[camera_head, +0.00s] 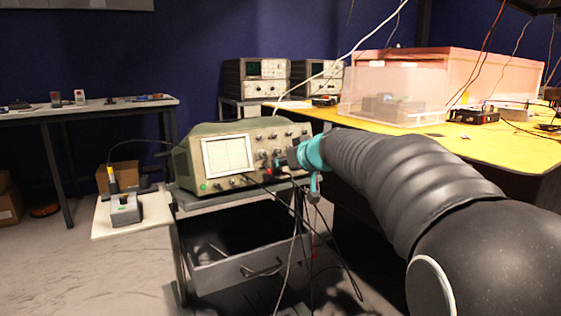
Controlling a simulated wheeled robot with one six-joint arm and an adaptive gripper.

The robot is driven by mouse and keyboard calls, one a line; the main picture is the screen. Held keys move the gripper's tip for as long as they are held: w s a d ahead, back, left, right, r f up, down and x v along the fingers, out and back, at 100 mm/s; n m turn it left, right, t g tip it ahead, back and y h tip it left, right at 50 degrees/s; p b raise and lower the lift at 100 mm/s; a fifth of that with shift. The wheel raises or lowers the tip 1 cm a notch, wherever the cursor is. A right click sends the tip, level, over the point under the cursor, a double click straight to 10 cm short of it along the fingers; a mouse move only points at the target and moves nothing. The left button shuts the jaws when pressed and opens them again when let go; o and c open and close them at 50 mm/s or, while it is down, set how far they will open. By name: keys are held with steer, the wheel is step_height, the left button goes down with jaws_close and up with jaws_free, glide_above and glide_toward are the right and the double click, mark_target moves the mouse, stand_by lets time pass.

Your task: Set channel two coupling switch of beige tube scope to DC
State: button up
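The beige-green tube scope (217,133) stands on a cart left of centre. Its bright square screen (228,156) faces me, and knobs and connectors fill the panel to the right of the screen and below it. My arm reaches in from the lower right. My gripper (291,156), dark with teal parts behind it, is at the right part of the scope's front panel. I cannot tell whether it touches the panel. The fingers are too small and dark to read their opening. The channel two coupling switch cannot be made out; my gripper hides part of that area.
Cables hang from the scope's front past the cart's open drawer (235,271). A soldering station (126,209) sits on a white side shelf at left. A yellow bench (480,145) with a clear bin (392,97) stands at right. Floor at lower left is clear.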

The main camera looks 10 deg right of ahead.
steer(key=shift+w+a+f, duration=0.15)
steer(key=shift+w+f, duration=0.05)
steer(key=shift+w, duration=0.15)
jaws_close()
